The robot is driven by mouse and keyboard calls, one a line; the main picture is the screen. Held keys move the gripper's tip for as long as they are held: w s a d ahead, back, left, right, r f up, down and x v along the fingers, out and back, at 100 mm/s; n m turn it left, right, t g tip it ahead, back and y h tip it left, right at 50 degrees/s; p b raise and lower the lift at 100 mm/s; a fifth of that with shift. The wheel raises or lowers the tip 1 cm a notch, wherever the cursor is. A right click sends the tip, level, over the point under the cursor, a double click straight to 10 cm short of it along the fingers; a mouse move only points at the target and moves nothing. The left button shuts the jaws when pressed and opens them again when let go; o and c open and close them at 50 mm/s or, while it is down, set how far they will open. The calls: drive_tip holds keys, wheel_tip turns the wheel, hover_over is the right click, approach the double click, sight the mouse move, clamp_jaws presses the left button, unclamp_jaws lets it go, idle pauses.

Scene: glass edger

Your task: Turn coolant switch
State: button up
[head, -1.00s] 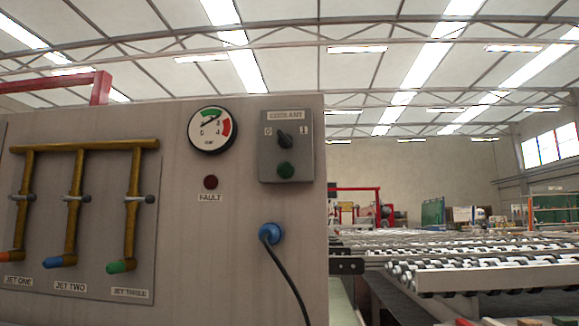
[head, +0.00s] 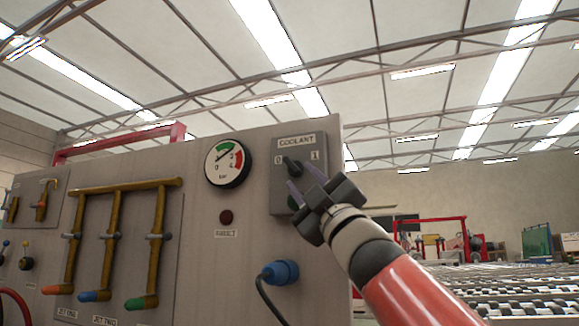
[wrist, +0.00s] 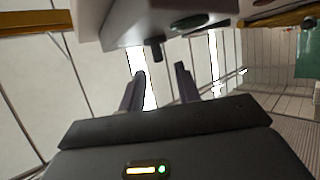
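The coolant switch (head: 291,164) is a black knob on a grey plate (head: 284,148) labelled COOLANT, with 0 at left and 1 at right. Its pointer leans up and left, toward the 0. My gripper (head: 299,176) reaches in from the lower right, in front of the plate, with its two purple-grey fingers apart. In the wrist view the knob (wrist: 157,49) stands just beyond the fingertips and between them, seemingly not touched. The green lamp (wrist: 190,22) also shows there; in the head view my fingers mostly cover it.
A pressure gauge (head: 227,163) and a dark fault lamp (head: 226,217) sit left of the switch. A blue plug (head: 281,272) with a black cable sticks out below. Yellow pipes with jet valves (head: 115,240) fill the left. A roller conveyor (head: 520,285) lies at right.

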sight(293, 167)
drive_tip(key=p+x, duration=0.3)
drive_tip(key=x, duration=0.4)
drive_tip(key=shift+d+p, duration=0.1)
drive_tip(key=shift+p, duration=0.2)
clamp_jaws()
